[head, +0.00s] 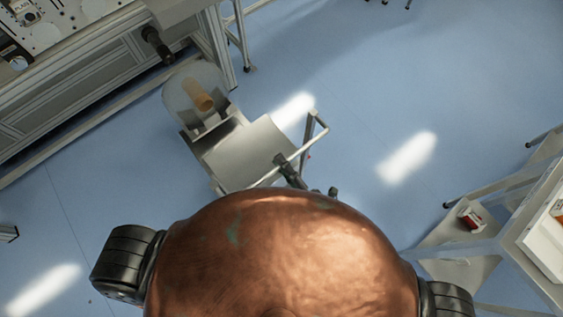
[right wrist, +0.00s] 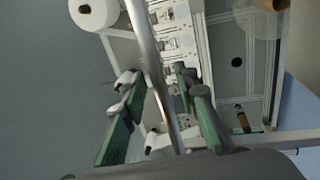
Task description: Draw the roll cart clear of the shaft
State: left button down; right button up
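The roll cart (head: 245,152) stands on the floor left of centre in the head view, with a pale flat deck and a tubular handle (head: 293,158) at its near right side. A translucent roll (head: 185,84) with a brown core (head: 203,101) sits at its far end. The dark shaft (head: 156,44) sticks out from the machine just beyond the roll; I cannot tell whether they touch. My right gripper (head: 308,178) is at the handle. In the right wrist view its green fingers (right wrist: 158,100) stand apart on both sides of a metal bar (right wrist: 147,50). My left gripper is not in view.
The machine frame (head: 110,60) fills the upper left. A shelf unit (head: 480,240) holding a small red box (head: 470,218) stands at the lower right. Blue floor (head: 400,100) lies open right of the cart. My own body hides the lower middle.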

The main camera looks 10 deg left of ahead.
jog(key=v, duration=1.2)
jog(key=shift+f, duration=0.1)
jog(key=w+d+f+m+g+h, duration=0.1)
jog(key=d+f+m+h, duration=0.4)
jog(key=f, duration=0.8)
jog(key=w+d+f+m+g+h, duration=0.15)
jog(key=d+f+m, duration=0.4)
jog(key=f, duration=0.85)
jog(key=d+f+m+h, duration=0.35)
jog(key=d+f, duration=0.35)
jog(key=f, duration=0.6)
jog(key=s+d+f+m+g+h, duration=0.25)
jog(key=s+d+f, duration=0.3)
jog(key=f, duration=0.35)
jog(key=s+d+f+m+g+h, duration=0.25)
jog(key=s+d+f+m, duration=0.2)
jog(key=s+f, duration=0.35)
jog(key=s+d+f+m+g, duration=0.1)
jog(key=s+f+m+g, duration=0.1)
jog(key=s+f, duration=0.2)
jog(key=s+d+f+m+g, duration=0.2)
jog(key=s+f+m+g, duration=0.1)
jog(key=s, duration=0.8)
jog(key=shift+s+f, duration=0.35)
jog(key=shift+f, duration=0.15)
